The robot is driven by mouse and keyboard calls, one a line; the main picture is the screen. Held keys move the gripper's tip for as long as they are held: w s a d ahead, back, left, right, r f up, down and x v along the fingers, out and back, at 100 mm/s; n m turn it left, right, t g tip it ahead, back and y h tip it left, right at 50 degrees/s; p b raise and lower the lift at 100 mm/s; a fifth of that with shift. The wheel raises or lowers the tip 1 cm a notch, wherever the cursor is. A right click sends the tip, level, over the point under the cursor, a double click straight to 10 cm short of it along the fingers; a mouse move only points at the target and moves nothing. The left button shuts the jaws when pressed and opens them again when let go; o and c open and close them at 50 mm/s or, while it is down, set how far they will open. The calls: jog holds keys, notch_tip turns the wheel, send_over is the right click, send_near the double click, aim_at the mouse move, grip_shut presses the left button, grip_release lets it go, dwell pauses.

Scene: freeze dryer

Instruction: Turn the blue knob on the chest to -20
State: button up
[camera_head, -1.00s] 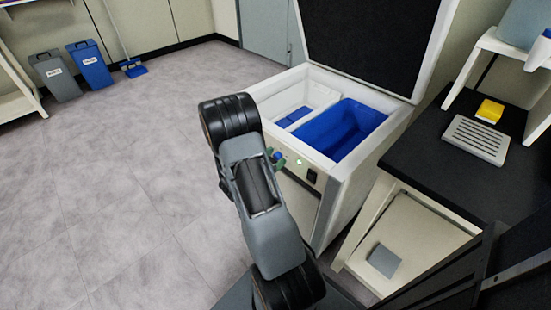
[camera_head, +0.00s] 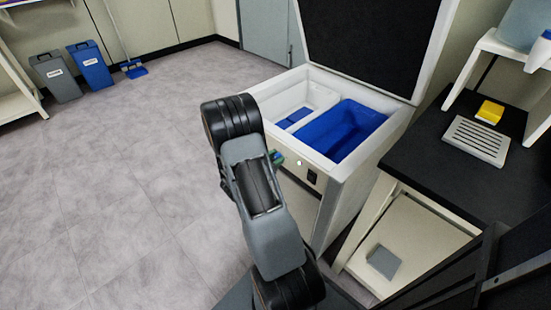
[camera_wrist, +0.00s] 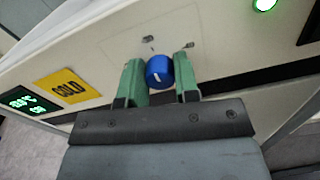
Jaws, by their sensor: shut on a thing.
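The blue knob (camera_wrist: 159,71) is on the front panel of the white chest, seen in the wrist view between my gripper's two green fingers. A white pointer line shows on its face. My gripper (camera_wrist: 160,80) is shut on the knob, with a finger on each side. In the head view my gripper (camera_head: 277,158) is at the chest front, mostly hidden behind my arm. The chest (camera_head: 345,172) stands with its lid (camera_head: 370,45) open. A yellow "COLD" label (camera_wrist: 67,87) and a green-lit display (camera_wrist: 28,101) are left of the knob; the digits are too blurred to read.
A green light (camera_wrist: 264,5) and a black switch (camera_head: 312,177) are on the panel. The chest holds a blue bin (camera_head: 350,128). A black-topped bench (camera_head: 425,160) with a grey rack (camera_head: 478,138) stands to the right.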

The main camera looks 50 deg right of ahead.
jog(key=shift+r, duration=0.1)
jog(key=shift+r+n+p, duration=0.1)
jog(key=shift+n+p, duration=1)
jog(key=shift+p, duration=0.15)
jog(key=n+p, duration=0.3)
jog(key=n, duration=0.1)
jog(key=shift+n+p, duration=0.3)
jog(key=shift+p, duration=0.1)
jog(key=n+p, duration=0.3)
jog(key=n, duration=0.1)
jog(key=shift+w, duration=0.1)
jog(key=shift+f+n+p, duration=0.25)
jog(key=shift+n+p, duration=0.35)
jog(key=shift+n, duration=1.1)
jog(key=o, duration=0.9)
jog(key=shift+a, duration=0.15)
jog(key=a, duration=0.9)
jog(key=w+a+p, duration=0.1)
jog(key=a, duration=0.3)
jog(key=shift+a, duration=0.3)
